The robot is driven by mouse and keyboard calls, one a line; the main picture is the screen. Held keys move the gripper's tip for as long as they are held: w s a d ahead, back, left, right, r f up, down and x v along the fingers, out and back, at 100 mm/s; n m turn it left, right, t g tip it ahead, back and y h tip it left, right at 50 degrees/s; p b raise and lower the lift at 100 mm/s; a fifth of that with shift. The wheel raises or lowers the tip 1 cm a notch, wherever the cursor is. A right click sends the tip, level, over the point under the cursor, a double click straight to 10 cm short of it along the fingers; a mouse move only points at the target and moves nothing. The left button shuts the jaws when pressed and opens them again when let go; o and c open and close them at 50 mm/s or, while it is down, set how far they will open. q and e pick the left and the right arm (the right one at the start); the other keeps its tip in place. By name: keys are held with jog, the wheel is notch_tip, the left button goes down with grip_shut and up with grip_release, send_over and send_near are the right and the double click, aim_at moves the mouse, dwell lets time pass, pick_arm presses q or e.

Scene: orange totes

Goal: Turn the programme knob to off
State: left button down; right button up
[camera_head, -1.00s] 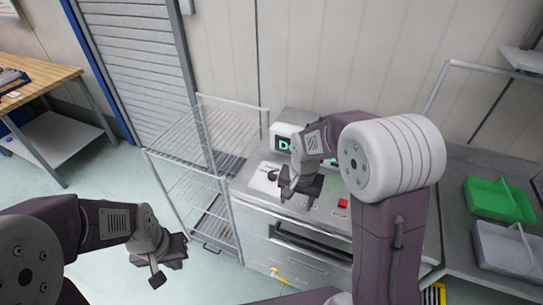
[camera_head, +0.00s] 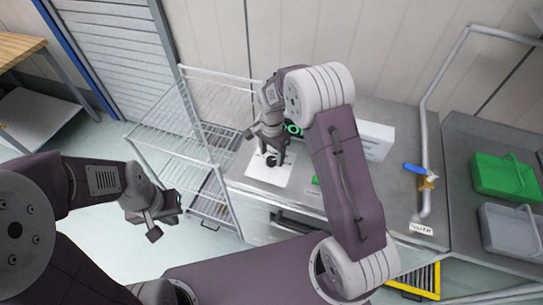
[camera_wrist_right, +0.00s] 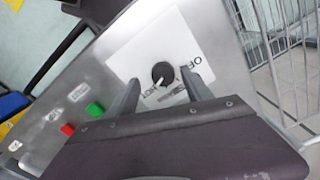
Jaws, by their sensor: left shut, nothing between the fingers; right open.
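The programme knob (camera_wrist_right: 162,73) is a black round knob with a light pointer, on a white label plate (camera_wrist_right: 125,50) with partly readable lettering. In the head view the knob (camera_head: 271,160) shows just below my right gripper (camera_head: 270,150). In the right wrist view the fingers of my right gripper (camera_wrist_right: 160,92) are open, one on each side of the knob's near side. I cannot tell whether they touch it. The pointer slants toward the gripper's left finger. My left gripper (camera_head: 165,215) is shut and empty, out over the floor at the left.
A green button (camera_wrist_right: 95,109) and a red button (camera_wrist_right: 68,129) sit on the steel panel beside the plate. A wire rack (camera_head: 190,130) stands left of the machine. A blue-handled valve (camera_head: 415,168), a green bin (camera_head: 500,177) and a grey bin (camera_head: 508,232) are at the right.

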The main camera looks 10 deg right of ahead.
aim_at(271, 162)
jog(key=f, duration=0.1)
jog(key=w+f, duration=0.1)
jog(key=shift+w+f, duration=0.15)
jog(key=shift+f, duration=0.2)
jog(key=shift+s+r, duration=0.15)
jog(key=shift+s, duration=0.45)
jog(key=shift+w, duration=0.3)
grip_shut()
pick_arm(q)
jog(key=shift+w+r, duration=0.15)
jog(key=shift+w, duration=0.1)
pick_arm(e)
jog(key=shift+s, duration=0.1)
